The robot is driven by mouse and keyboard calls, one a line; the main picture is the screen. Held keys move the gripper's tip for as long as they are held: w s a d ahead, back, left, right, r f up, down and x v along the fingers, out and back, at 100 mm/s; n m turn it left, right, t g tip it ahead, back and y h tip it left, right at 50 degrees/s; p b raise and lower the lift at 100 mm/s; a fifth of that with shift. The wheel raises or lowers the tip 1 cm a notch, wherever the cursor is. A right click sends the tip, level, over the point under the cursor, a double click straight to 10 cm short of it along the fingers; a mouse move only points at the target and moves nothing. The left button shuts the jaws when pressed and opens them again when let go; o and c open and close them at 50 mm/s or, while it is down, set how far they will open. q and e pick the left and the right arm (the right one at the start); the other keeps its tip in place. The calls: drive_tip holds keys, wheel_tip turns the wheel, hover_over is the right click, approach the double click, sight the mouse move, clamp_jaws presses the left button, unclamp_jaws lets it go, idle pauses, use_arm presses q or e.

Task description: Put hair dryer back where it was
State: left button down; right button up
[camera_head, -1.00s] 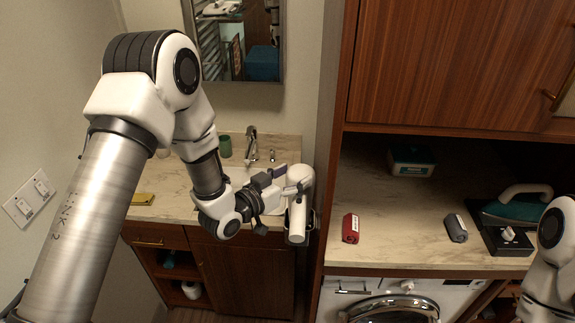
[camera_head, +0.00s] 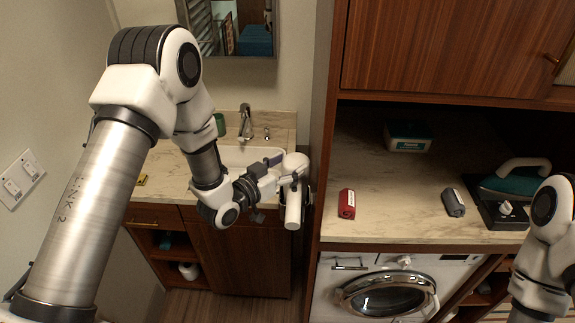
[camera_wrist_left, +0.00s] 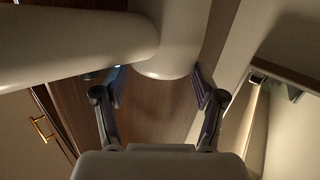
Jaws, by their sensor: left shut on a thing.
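The white hair dryer (camera_head: 293,207) is beside the right end of the sink counter, close to the wooden cabinet side panel, with its handle pointing down. My left gripper (camera_head: 279,177) is shut on the hair dryer near its upper part. In the left wrist view the pale hair dryer (camera_wrist_left: 172,38) fills the top, between and beyond the two fingers (camera_wrist_left: 158,88). A dark holder or bracket shows just behind the hair dryer in the head view; whether the dryer rests in it I cannot tell. My right gripper is out of view; only part of that arm shows at the lower right.
The sink (camera_head: 240,157) with its faucet (camera_head: 246,122) and a green cup (camera_head: 219,124) is behind my left arm. A washing machine (camera_head: 388,297) stands below.

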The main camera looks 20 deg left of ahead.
use_arm(q)
drive_tip(key=shift+f+b, duration=0.35)
drive_tip(key=shift+f, duration=0.1)
unclamp_jaws()
drive_tip(key=shift+r, duration=0.1)
drive_tip(key=v, duration=1.2)
drive_tip(key=shift+a, duration=0.1)
